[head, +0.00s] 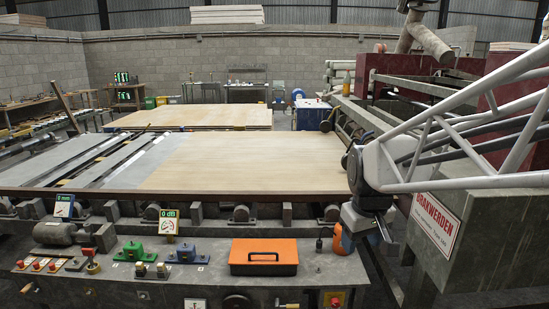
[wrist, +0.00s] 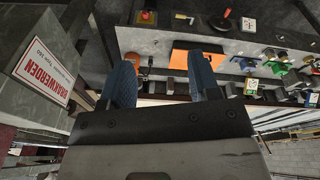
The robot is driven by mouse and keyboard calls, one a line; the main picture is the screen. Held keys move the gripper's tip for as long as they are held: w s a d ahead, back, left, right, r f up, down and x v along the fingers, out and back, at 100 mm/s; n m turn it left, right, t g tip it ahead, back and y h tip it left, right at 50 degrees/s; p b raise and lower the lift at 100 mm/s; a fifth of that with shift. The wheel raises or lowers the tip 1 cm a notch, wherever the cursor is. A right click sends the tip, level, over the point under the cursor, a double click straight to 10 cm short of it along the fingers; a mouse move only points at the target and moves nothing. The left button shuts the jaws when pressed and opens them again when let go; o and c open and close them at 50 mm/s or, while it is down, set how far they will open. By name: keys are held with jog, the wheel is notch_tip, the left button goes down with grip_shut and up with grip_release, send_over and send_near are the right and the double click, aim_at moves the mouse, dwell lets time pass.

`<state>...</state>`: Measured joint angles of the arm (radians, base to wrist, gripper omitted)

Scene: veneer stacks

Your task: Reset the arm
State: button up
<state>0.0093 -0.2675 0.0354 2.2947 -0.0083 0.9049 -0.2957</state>
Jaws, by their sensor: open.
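My gripper (head: 369,236) hangs in the head view at the right end of the machine's front ledge, near an orange bottle (head: 340,239). In the wrist view, my gripper (wrist: 161,62) has two blue fingers set wide apart with nothing between them. The arm's white tubular frame runs from the gripper to the upper right in the head view. I cannot tell the exact height of the fingertips above the ledge.
An orange toolbox (head: 264,257), a green block (head: 133,251) and a blue block (head: 187,254) stand on the ledge (head: 330,270). Behind lies a wide veneer sheet (head: 250,160). A grey cabinet with a sign (head: 435,224) stands close on the right.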

jog(key=s+f+m, duration=0.2)
jog(key=s+m, duration=0.1)
jog(key=s, duration=1.6)
jog(key=shift+f+m+t, duration=0.25)
jog(key=shift+m+t, duration=0.05)
